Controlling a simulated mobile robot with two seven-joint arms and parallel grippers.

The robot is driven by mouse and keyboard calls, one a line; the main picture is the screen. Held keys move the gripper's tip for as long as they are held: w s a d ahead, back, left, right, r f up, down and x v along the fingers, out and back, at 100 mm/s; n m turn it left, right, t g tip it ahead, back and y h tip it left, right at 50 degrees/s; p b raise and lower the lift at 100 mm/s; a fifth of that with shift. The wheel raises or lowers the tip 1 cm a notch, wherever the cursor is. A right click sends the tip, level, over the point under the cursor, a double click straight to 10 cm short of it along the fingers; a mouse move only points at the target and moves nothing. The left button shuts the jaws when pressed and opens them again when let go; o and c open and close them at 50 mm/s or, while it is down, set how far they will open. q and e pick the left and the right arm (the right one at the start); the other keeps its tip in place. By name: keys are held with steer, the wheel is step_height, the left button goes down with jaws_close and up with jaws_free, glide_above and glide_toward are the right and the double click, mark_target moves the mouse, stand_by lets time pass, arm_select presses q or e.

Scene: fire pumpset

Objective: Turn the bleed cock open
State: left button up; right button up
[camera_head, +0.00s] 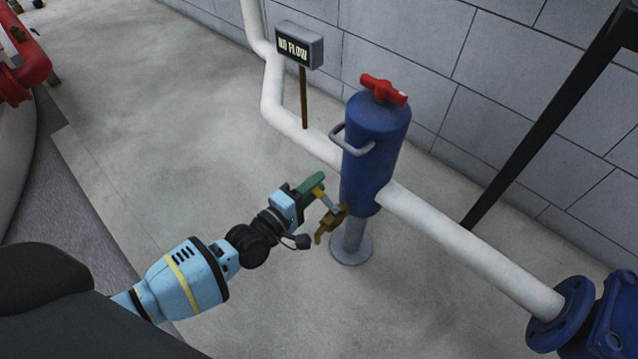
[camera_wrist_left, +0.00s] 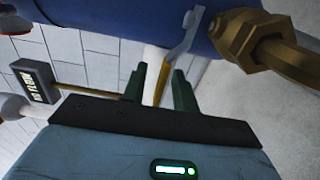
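The bleed cock (camera_head: 329,224) is a brass fitting low on the side of a blue upright vessel (camera_head: 376,140). In the left wrist view the brass body (camera_wrist_left: 262,45) is at the upper right. Its lever (camera_wrist_left: 184,38) is grey with a yellow end and slants down from the blue vessel. My left gripper (camera_head: 315,187) has green fingers beside the lever. In the left wrist view its fingers (camera_wrist_left: 160,88) are apart, with the lever's yellow end showing in the gap. I see no clear contact. My right gripper is not in view.
White pipes (camera_head: 470,255) run into both sides of the vessel. A red handle (camera_head: 383,89) sits on its top. A "NO FLOW" sign (camera_head: 299,45) stands behind, near the block wall. A blue flange (camera_head: 560,313) is at the lower right.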

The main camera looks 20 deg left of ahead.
arm_select(q)
steer(key=shift+w+d, duration=0.2)
steer(key=shift+w, duration=0.45)
jaws_close()
